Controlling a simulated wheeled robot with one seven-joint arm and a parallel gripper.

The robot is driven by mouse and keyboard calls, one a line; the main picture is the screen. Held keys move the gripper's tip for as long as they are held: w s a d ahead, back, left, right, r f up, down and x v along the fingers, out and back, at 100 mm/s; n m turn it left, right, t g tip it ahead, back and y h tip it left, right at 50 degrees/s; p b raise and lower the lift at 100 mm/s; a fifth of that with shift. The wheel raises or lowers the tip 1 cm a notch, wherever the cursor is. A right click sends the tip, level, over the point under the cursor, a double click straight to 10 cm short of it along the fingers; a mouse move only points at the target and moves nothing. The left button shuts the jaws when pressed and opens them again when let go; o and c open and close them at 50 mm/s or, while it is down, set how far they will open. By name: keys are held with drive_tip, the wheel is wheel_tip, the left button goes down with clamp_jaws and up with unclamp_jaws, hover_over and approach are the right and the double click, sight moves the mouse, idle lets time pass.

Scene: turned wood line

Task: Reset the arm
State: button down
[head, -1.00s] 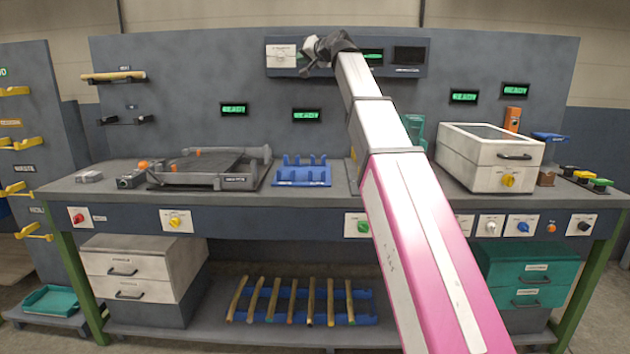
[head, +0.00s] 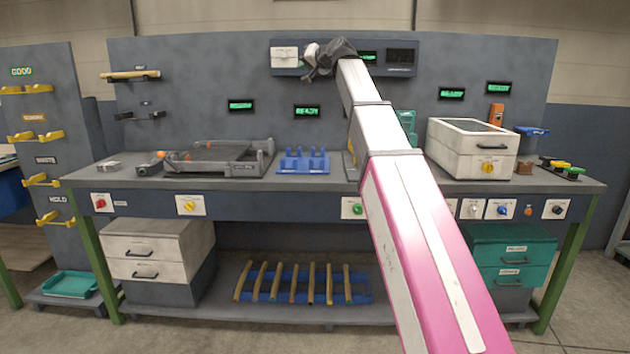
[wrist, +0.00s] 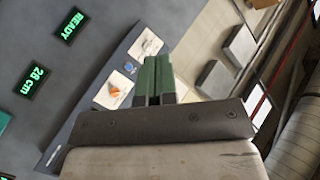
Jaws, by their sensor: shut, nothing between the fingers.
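My arm reaches up and forward over the workbench (head: 330,183) in the head view. My gripper (head: 308,72) is at its far end, high in front of the back panel (head: 200,75) and bent to the left. It holds nothing. In the wrist view my gripper's green fingers (wrist: 155,80) are together and shut. Beyond them are a green "28 cm" display (wrist: 34,82) and a green READY display (wrist: 71,25).
On the bench are a blue rack (head: 302,163), a grey fixture (head: 218,160) and a white box (head: 472,148). Several wooden rods (head: 293,283) lie on the lower shelf. A rack with yellow holders (head: 40,137) stands at left. Floor at the front is clear.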

drive_tip(key=s+d+f+g+h, duration=0.2)
drive_tip(key=d+f, duration=0.2)
drive_tip(key=f, duration=1.1)
drive_tip(key=s+d+f+m+g+h, duration=0.1)
drive_tip(key=s+d+f+h, duration=0.15)
drive_tip(key=f, duration=1.25)
drive_tip(key=s+d+f+g+h, duration=0.15)
drive_tip(key=d+f, duration=0.25)
drive_tip(key=f, duration=1)
drive_tip(key=s+d+f+g+h, duration=0.1)
drive_tip(key=s+d+f, duration=0.3)
drive_tip(key=s+f, duration=0.4)
drive_tip(key=s+d+f+g+h, duration=0.2)
drive_tip(key=s+d+f+g, duration=0.2)
drive_tip(key=s+f, duration=0.5)
drive_tip(key=s+d+f+g+h, duration=0.2)
drive_tip(key=s+d+f, duration=0.2)
drive_tip(key=s+f, duration=0.5)
wheel_tip(320, 180, down, 5)
drive_tip(key=shift+d+r, duration=0.1)
drive_tip(key=shift+d, duration=0.05)
drive_tip(key=shift+s, duration=0.1)
